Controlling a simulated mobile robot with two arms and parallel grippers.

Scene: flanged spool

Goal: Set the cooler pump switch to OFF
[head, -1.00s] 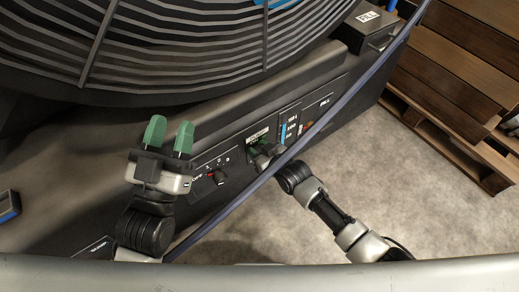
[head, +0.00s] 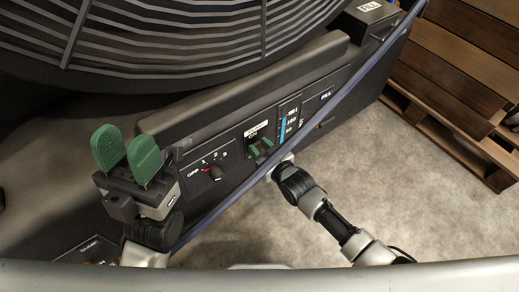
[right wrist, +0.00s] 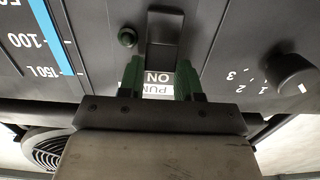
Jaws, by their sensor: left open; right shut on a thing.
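The cooler pump switch (right wrist: 164,38) is a dark rocker on the cooler's front panel, above a white label (right wrist: 158,82) reading PUMP and ON upside down in the right wrist view. My right gripper (right wrist: 160,75) has its green fingers on either side of the switch's lower end and is shut on it. In the head view the right gripper (head: 261,148) is at the panel, below the label (head: 257,130), and hides most of the switch. My left gripper (head: 127,150) is open and empty, left of the panel controls.
A rotary knob (head: 216,172) marked OFF to 3 is left of the switch. A blue level gauge (head: 283,130) is right of it. A dark hose (head: 345,103) crosses in front of the panel. The fan grille (head: 180,50) is above. A wooden pallet (head: 460,80) stands right.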

